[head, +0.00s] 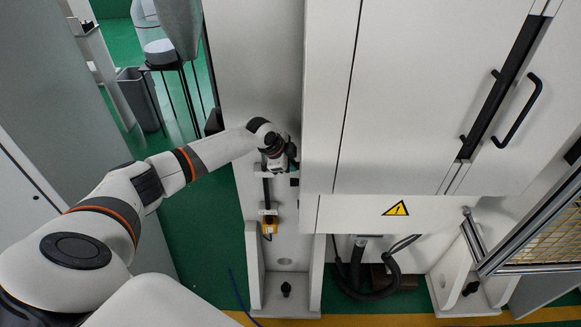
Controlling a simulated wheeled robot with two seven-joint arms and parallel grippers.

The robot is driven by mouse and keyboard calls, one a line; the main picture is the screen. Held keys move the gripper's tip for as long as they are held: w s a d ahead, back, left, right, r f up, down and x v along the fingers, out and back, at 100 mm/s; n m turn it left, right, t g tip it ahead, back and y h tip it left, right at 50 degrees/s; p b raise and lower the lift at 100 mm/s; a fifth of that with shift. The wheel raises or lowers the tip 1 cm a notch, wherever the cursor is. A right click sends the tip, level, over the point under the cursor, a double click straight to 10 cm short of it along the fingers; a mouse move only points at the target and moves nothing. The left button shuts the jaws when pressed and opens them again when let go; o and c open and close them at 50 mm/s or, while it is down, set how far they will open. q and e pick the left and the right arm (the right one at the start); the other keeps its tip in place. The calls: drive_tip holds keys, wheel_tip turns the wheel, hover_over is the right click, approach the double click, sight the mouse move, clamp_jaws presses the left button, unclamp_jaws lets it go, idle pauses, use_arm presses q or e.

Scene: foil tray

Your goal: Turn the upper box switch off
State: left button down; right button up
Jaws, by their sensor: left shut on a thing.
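My left arm reaches in from the left to the white column beside the large cabinet. My left gripper (290,163) is at the column, close to the cabinet's left edge, and its fingers are small and dark in this view. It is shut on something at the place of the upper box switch. The hand hides most of that box and its switch, so the switch's position cannot be read. A lower box (268,229), yellow with a grey top, sits further down the column, below a dark vertical conduit. My right gripper is not in view.
The white cabinet (430,90) with black handles stands just right of the hand. A yellow warning triangle (396,209) is on its lower panel. Black cables (365,282) hang below. A grey bin (140,98) stands far left on the green floor.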

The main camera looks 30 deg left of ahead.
use_arm(q)
drive_tip(key=shift+w+f+n+g+h+b, duration=0.15)
drive_tip(key=shift+g+h+b, duration=0.1)
drive_tip(key=shift+g+b, duration=0.25)
drive_tip(key=shift+w+n+g+h+b, duration=0.15)
drive_tip(key=shift+g+h+b, duration=0.1)
drive_tip(key=shift+g+b, duration=0.2)
drive_tip(key=shift+s+g+h+b, duration=0.1)
drive_tip(key=shift+g+h+b, duration=0.4)
drive_tip(key=shift+g+b, duration=0.25)
drive_tip(key=c, duration=1.5)
unclamp_jaws()
drive_tip(key=shift+a, duration=0.1)
drive_tip(key=shift+o, duration=0.2)
drive_tip(key=shift+r, duration=0.2)
drive_tip(key=b+v, duration=0.3)
drive_tip(key=v, duration=0.9)
